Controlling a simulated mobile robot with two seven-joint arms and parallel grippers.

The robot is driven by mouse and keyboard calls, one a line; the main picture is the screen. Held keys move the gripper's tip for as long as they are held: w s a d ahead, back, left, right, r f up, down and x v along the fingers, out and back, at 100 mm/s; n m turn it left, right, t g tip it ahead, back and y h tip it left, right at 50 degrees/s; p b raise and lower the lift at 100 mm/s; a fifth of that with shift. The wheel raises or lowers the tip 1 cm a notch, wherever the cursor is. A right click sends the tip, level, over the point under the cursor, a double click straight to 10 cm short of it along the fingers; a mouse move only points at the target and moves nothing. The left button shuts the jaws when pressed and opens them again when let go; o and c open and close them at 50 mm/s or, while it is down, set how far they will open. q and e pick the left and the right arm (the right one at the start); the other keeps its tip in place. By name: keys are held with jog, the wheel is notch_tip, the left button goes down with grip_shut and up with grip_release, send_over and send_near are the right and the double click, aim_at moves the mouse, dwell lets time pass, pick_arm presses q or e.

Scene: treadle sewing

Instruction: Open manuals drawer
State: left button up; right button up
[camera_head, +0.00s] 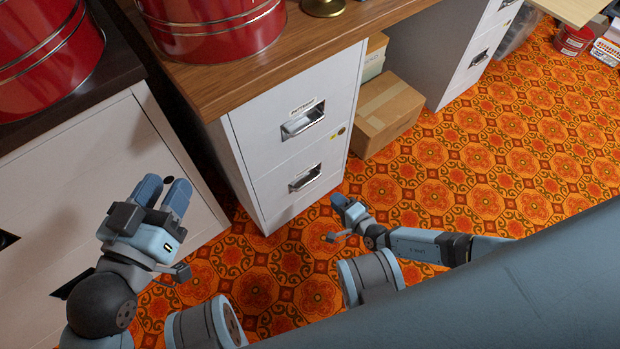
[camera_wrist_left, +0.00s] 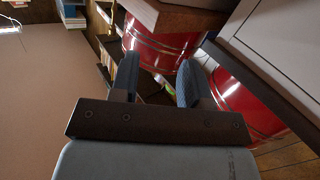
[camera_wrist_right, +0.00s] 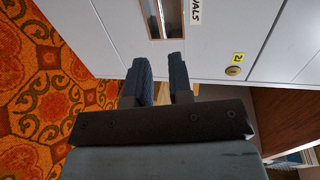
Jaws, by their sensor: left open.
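A white two-drawer cabinet (camera_head: 250,140) stands under a wooden desktop. Its upper drawer has a label (camera_head: 302,107), apparently "PATTERNS", and a metal handle (camera_head: 303,122). Its lower drawer has a similar handle (camera_head: 305,177); no label is readable there in the head view. In the right wrist view a drawer handle (camera_wrist_right: 158,16) has a partly visible label (camera_wrist_right: 195,12) ending in "ALS". My right gripper (camera_head: 337,219) is in front of the cabinet, low and apart from the handles. Its fingers (camera_wrist_right: 159,62) are slightly apart and empty. My left gripper (camera_head: 164,182) is open and empty, left of the cabinet.
A lock (camera_wrist_right: 233,71) and yellow tag (camera_wrist_right: 238,57) are on the cabinet front. A cardboard box (camera_head: 387,110) sits right of the cabinet. A white chest (camera_head: 90,170) is at the left. The orange patterned floor (camera_head: 480,165) is open at right.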

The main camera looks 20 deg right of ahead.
aim_at(313, 179)
pick_arm(q)
jog(key=shift+w+a+r+m+t+h+b, duration=0.2)
jog(key=shift+w+a+m+t+b, duration=0.3)
jog(key=shift+m+b, duration=0.55)
jog(key=shift+w+a+r+m+t+h+b, duration=0.1)
jog(key=shift+w+a+m+t+h+b, duration=0.2)
jog(key=shift+w+m+b, duration=0.75)
pick_arm(e)
jog(key=shift+b+x, duration=0.3)
jog(key=shift+x, duration=5.8)
pick_arm(q)
jog(key=shift+s+n, duration=0.3)
jog(key=shift+s, duration=0.1)
pick_arm(e)
jog(key=shift+r, duration=0.1)
grip_shut()
